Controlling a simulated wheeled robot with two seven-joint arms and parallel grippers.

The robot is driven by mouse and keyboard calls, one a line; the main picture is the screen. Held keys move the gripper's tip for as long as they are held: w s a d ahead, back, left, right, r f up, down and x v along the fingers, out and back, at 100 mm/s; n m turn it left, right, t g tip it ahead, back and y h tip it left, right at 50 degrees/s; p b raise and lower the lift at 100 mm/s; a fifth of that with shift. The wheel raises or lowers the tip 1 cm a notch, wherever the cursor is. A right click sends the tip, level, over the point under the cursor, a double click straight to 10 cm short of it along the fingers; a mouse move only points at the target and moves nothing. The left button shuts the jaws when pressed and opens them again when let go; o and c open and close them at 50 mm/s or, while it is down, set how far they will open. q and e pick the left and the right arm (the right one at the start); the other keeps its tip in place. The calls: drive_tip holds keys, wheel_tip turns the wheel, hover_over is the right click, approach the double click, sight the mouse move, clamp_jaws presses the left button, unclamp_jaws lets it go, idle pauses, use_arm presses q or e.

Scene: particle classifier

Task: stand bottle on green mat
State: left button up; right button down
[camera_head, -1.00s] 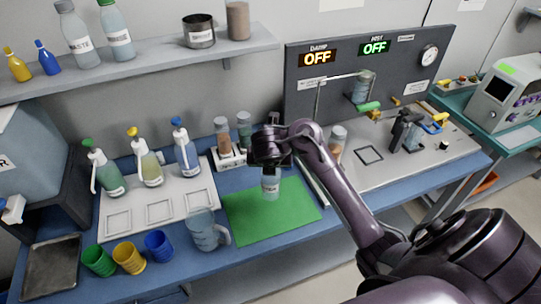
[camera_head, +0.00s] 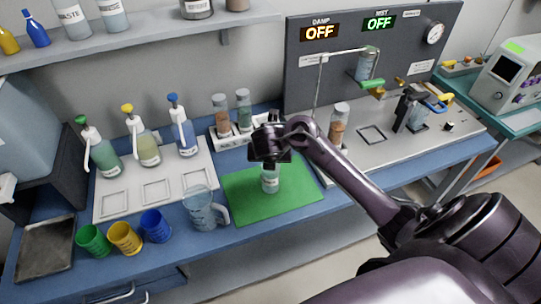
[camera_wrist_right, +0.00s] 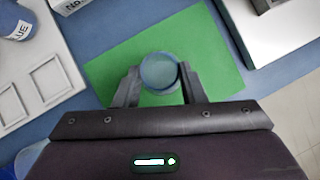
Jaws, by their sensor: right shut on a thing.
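The bottle (camera_head: 270,178) is a small clear one with a pale label, upright over the middle of the green mat (camera_head: 238,203). Its base appears to be at the mat's surface, though I cannot tell for sure that it touches. My right gripper (camera_head: 269,160) is above it, shut on its upper part. In the right wrist view the round bottle top (camera_wrist_right: 159,71) sits between the two fingers (camera_wrist_right: 160,90), with the green mat (camera_wrist_right: 112,65) around it. My left gripper is not in view.
A clear jug (camera_head: 203,212) stands just left of the mat. Green, yellow and blue cups (camera_head: 125,238) are at the front left. A rack (camera_head: 232,134) with jars stands behind the mat. The mat's right side is clear.

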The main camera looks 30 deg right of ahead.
drive_tip(key=shift+f, duration=0.15)
drive_tip(key=c, duration=0.9)
unclamp_jaws()
drive_tip(key=p+v, duration=0.6)
drive_tip(key=v, duration=0.6)
drive_tip(key=shift+r+p, duration=0.2)
drive_tip(key=shift+p, duration=0.2)
